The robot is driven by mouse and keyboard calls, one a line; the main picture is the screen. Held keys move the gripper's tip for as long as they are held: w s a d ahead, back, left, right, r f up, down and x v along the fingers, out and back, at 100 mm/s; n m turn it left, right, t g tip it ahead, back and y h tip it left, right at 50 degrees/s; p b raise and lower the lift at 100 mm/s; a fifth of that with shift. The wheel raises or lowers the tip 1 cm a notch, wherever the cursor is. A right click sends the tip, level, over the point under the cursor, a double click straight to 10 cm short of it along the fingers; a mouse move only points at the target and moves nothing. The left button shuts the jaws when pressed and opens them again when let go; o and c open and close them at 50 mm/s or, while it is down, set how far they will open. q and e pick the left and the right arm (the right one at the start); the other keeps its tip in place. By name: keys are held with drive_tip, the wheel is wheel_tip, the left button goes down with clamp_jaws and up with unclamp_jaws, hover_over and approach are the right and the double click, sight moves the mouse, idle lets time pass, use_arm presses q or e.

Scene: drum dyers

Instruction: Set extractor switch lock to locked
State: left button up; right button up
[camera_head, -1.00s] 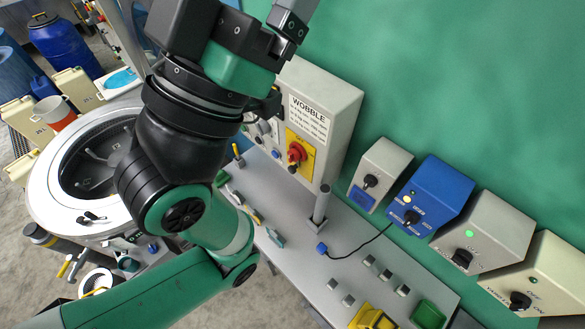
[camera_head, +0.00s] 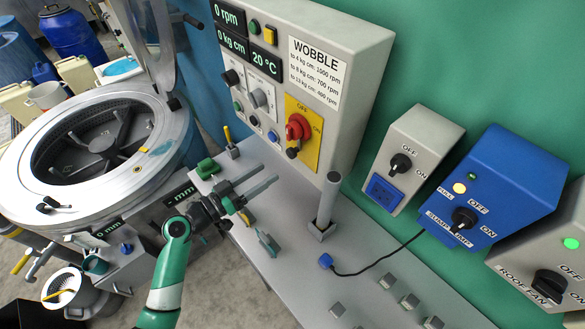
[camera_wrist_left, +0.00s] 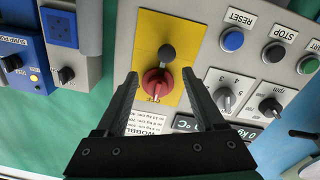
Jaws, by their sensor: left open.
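The extractor switch is a red rotary knob (camera_head: 297,127) on a yellow plate marked OFF and ON, on the front of the grey control box. A small dark round knob (camera_head: 293,152), seemingly its lock, sits just below the red one. In the left wrist view, which is upside down, the red knob (camera_wrist_left: 157,82) lies between the fingers' lines and the dark knob (camera_wrist_left: 166,52) is beyond it. My left gripper (camera_head: 268,174) is open and empty, pointing at the panel from below, apart from both knobs. My right gripper is not in view.
The control box (camera_head: 345,75) carries buttons and dials left of the yellow plate. A grey post (camera_head: 326,208) rises from the bench right of my gripper. Several switch boxes, one blue (camera_head: 505,185), line the green wall. The round drum machine (camera_head: 95,150) stands at left.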

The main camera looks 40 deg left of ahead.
sight(289, 154)
use_arm(q)
drive_tip(key=w, duration=1.1)
drive_tip(key=shift+w+f, duration=0.15)
clamp_jaws()
idle(1.2)
